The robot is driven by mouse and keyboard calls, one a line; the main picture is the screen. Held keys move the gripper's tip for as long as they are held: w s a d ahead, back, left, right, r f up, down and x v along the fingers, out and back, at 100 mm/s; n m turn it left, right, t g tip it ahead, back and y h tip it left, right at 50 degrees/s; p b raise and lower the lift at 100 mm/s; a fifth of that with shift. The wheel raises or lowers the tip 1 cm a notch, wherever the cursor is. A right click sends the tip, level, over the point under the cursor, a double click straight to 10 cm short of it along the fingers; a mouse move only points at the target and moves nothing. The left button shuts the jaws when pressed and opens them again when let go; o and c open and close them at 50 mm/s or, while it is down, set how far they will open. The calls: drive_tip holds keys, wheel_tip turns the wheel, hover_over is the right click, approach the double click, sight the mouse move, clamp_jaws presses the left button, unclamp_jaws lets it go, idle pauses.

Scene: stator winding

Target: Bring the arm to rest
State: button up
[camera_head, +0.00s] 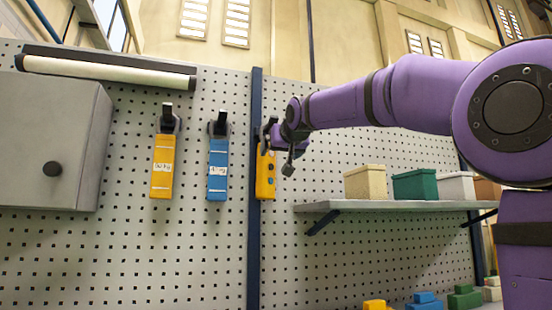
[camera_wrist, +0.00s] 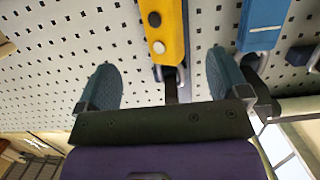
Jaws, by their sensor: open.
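My gripper (camera_head: 281,147) is at the end of the purple arm, in front of the pegboard (camera_head: 222,258) and close to a yellow control box (camera_head: 265,176) with dark buttons. In the wrist view my gripper (camera_wrist: 160,66) is open, its two blue-grey fingers apart with clear gaps on both sides. The yellow box (camera_wrist: 164,38) hangs by its loop from a dark hook between the fingers; neither finger touches it there. How far the fingers are from the board is hard to tell.
A blue box (camera_head: 218,170) and another yellow box (camera_head: 162,167) hang to the left. A grey cabinet (camera_head: 50,140) and a lamp tube (camera_head: 105,70) are further left. A shelf (camera_head: 395,206) with bins (camera_head: 415,185) lies under my arm. Coloured blocks (camera_head: 424,301) sit below.

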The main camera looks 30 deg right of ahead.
drive_tip(key=shift+s+a+r, duration=0.15)
drive_tip(key=shift+s, duration=0.55)
drive_tip(key=s+a+f+g+y, duration=0.1)
drive_tip(key=s+a+f+g, duration=0.1)
drive_tip(key=s+f, duration=0.8)
drive_tip(key=s+a+f+n+g+y, duration=0.1)
drive_tip(key=s+a+f+g, duration=0.2)
drive_tip(key=s+f, duration=0.8)
drive_tip(key=s+a+f+n+g+y, duration=0.1)
drive_tip(key=s+a+f+g, duration=0.2)
drive_tip(key=s+f, duration=0.7)
wheel_tip(320, 180, down, 12)
drive_tip(key=shift+s+r+g, duration=0.15)
drive_tip(key=shift+s+g, duration=0.15)
drive_tip(key=shift+g, duration=0.8)
